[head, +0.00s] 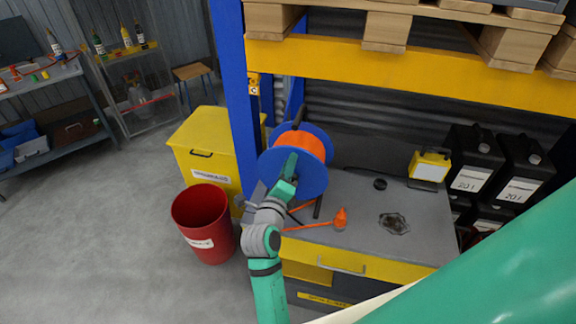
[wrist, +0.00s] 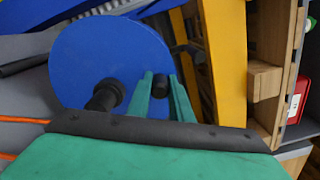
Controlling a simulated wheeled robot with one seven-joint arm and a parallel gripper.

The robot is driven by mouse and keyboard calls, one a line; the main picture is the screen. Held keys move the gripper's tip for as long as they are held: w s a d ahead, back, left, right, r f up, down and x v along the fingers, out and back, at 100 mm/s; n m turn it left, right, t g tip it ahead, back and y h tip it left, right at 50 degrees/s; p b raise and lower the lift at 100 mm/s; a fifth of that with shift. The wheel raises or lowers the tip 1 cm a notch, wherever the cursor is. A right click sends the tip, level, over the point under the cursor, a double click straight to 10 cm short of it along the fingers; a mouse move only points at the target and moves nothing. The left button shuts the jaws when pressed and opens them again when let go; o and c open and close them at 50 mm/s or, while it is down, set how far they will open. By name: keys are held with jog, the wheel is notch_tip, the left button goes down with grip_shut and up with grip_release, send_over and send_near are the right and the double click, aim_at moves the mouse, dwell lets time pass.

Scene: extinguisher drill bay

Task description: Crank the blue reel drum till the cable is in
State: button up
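The reel (head: 312,182) stands on the grey bench with blue side discs and orange cable (head: 303,144) wound between them. Some cable lies loose on the bench, ending at an orange plug (head: 342,218). In the wrist view the near blue disc (wrist: 75,60) fills the upper left, with a dark hub (wrist: 106,95) at its middle. My gripper (wrist: 160,84) has its green fingers on both sides of the black crank knob (wrist: 160,88), with no clear gap beside it, and looks shut on it. In the head view my gripper (head: 289,165) covers part of the disc and hides the knob.
A yellow work lamp (head: 429,166), a small black disc (head: 380,184) and a dark stain (head: 394,223) are on the bench (head: 420,245). A blue upright (head: 232,90) and yellow beam (head: 420,73) frame it. A red bin (head: 205,225) and yellow box (head: 205,150) stand left.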

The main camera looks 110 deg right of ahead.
jog(key=o, duration=0.4)
jog(key=shift+s, duration=0.15)
jog(key=shift+a, duration=0.1)
jog(key=v, duration=1)
jog(key=shift+w+a, duration=0.25)
jog(key=shift+w, duration=0.05)
